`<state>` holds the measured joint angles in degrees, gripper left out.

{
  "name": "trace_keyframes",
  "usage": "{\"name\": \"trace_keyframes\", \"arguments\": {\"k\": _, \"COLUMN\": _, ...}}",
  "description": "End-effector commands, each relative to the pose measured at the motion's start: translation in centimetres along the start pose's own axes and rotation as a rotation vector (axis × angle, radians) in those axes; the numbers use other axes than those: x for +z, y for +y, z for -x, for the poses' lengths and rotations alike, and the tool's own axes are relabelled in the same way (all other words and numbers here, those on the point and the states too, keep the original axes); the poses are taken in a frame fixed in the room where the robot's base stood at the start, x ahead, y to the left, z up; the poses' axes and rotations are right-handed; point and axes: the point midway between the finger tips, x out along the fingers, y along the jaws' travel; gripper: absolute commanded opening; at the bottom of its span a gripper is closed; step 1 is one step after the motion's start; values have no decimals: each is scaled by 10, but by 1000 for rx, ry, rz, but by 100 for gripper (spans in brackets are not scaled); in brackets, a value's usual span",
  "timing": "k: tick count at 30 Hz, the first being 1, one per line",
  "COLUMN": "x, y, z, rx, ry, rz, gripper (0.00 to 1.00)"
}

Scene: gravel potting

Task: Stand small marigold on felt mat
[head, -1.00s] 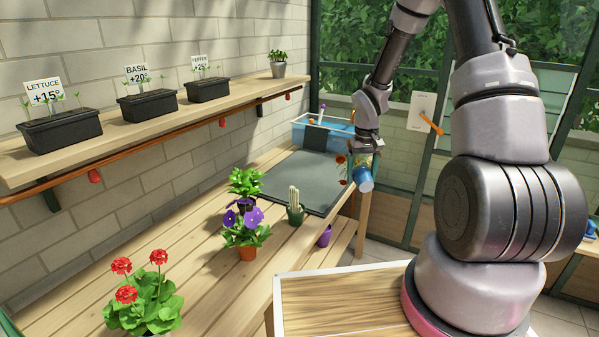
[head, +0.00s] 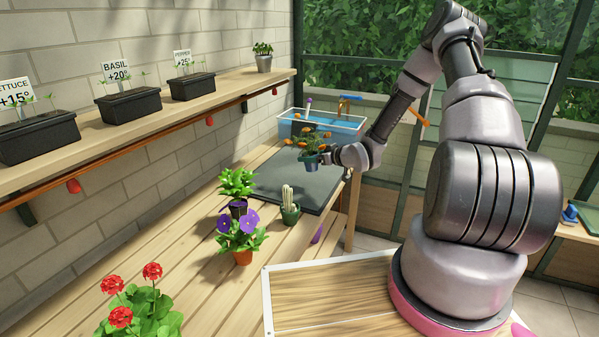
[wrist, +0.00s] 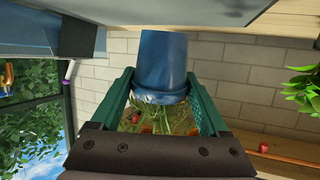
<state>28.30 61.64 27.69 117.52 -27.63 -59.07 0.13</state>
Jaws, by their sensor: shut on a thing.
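The small marigold has orange flowers (head: 313,139) and a blue pot (head: 312,160). My gripper (head: 320,157) is shut on the pot from the right, and the plant is upright. In the wrist view the blue pot (wrist: 165,62) sits between the green fingers, with foliage visible beyond its rim. The dark grey felt mat (head: 275,182) lies on the wooden bench, and the marigold shows over its far part. It appears held above the mat, but the gap is hard to judge.
A potted cactus (head: 290,207) stands at the mat's near edge. A purple pansy (head: 240,240), a leafy plant (head: 237,184) and a red geranium (head: 140,305) are nearer on the bench. A blue tub (head: 345,127) stands behind the mat. A shelf (head: 150,115) runs along the wall.

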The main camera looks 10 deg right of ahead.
Motion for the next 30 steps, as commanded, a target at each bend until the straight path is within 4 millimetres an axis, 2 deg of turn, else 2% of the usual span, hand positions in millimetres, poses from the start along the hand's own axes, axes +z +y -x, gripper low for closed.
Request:
{"name": "trace_keyframes", "arguments": {"k": 3, "x": -19, "y": -2, "z": 0, "rx": -24, "ry": 117, "rz": 7, "gripper": 1}}
{"name": "trace_keyframes", "arguments": {"k": 6, "x": -23, "y": -4, "z": 0, "rx": -31, "ry": 158, "rz": 9, "gripper": 1}}
{"name": "trace_keyframes", "arguments": {"k": 15, "x": 23, "y": -5, "z": -16, "rx": -32, "ry": 166, "rz": 8, "gripper": 1}}
{"name": "trace_keyframes", "arguments": {"k": 20, "x": 33, "y": -4, "z": -20, "rx": -32, "ry": 167, "rz": 10, "gripper": 1}}
{"name": "trace_keyframes", "arguments": {"k": 27, "x": 63, "y": -5, "z": -30, "rx": -33, "ry": 165, "rz": 10, "gripper": 1}}
{"name": "trace_keyframes", "arguments": {"k": 30, "x": 66, "y": -4, "z": -32, "rx": -32, "ry": 167, "rz": 11, "gripper": 1}}
